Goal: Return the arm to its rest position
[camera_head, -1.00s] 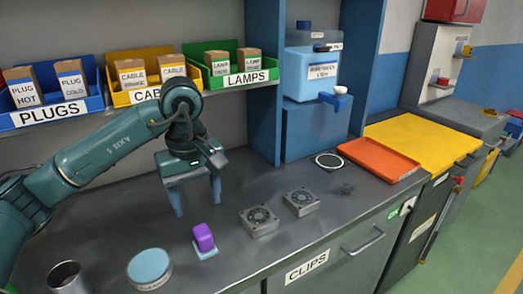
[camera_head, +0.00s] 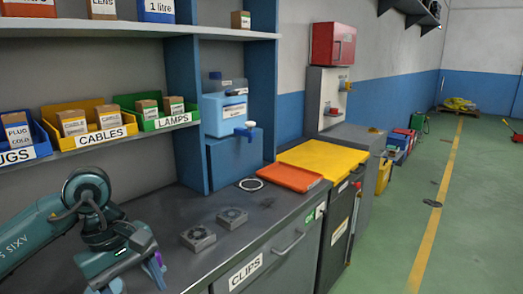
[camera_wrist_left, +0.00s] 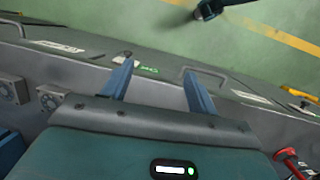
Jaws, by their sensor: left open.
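My left arm (camera_head: 88,205) comes in at the lower left in the head view, bent over the grey worktop (camera_head: 180,210). Its gripper (camera_head: 135,279) is low in the picture, partly cut off by the bottom edge. In the left wrist view the two blue fingers of the left gripper (camera_wrist_left: 157,70) stand wide apart with nothing between them. Beyond them are the counter's front edge and the green floor. My right gripper is not in view.
Two grey fan units (camera_head: 198,238) lie on the worktop right of my left gripper. An orange tray (camera_head: 289,177) and a yellow top (camera_head: 323,159) are farther right. Shelves with labelled bins (camera_head: 90,124) run above the worktop. Open green floor (camera_head: 470,200) lies at the right.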

